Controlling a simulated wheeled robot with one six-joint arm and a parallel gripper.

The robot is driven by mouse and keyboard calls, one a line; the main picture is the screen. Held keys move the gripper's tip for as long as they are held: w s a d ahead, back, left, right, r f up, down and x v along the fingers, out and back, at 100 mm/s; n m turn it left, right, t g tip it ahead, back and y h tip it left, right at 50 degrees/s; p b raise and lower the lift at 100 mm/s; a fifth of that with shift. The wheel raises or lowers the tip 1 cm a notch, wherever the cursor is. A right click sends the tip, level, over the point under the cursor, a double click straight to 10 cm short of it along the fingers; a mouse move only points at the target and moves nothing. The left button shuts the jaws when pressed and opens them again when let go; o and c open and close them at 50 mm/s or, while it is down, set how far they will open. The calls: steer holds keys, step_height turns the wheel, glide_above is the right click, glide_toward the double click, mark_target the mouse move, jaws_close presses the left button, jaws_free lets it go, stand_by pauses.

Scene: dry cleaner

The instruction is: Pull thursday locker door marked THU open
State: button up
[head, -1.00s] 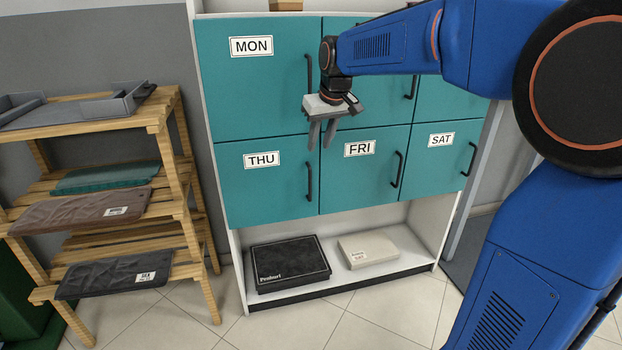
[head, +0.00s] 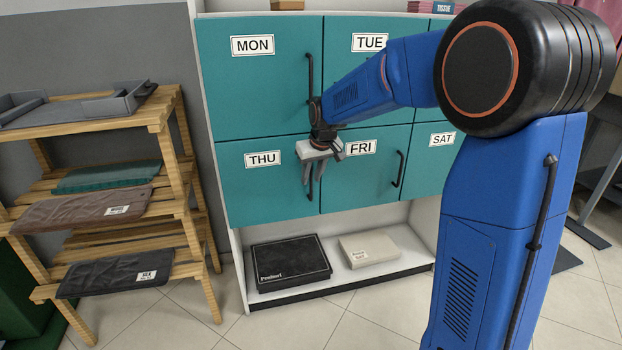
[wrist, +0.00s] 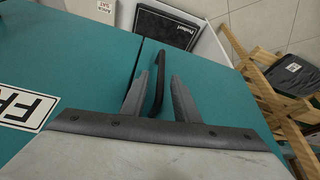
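The teal THU door (head: 250,188) is shut, in the lower left of the locker block. Its black vertical bar handle (head: 309,191) is near the door's right edge, partly hidden by my gripper in the head view. My gripper (head: 315,182) is open and points down at that handle.
The FRI door (head: 365,185) adjoins on the right and the MON door (head: 260,85) is above; both are shut. An open shelf below holds a black box (head: 288,263) and a pale box (head: 368,249). A wooden rack (head: 178,150) with folded garments stands to the left.

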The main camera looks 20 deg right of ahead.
steer(key=shift+w+f, duration=0.25)
steer(key=shift+f, duration=0.35)
steer(key=shift+c, duration=0.7)
jaws_close()
steer(key=shift+s+a, duration=0.1)
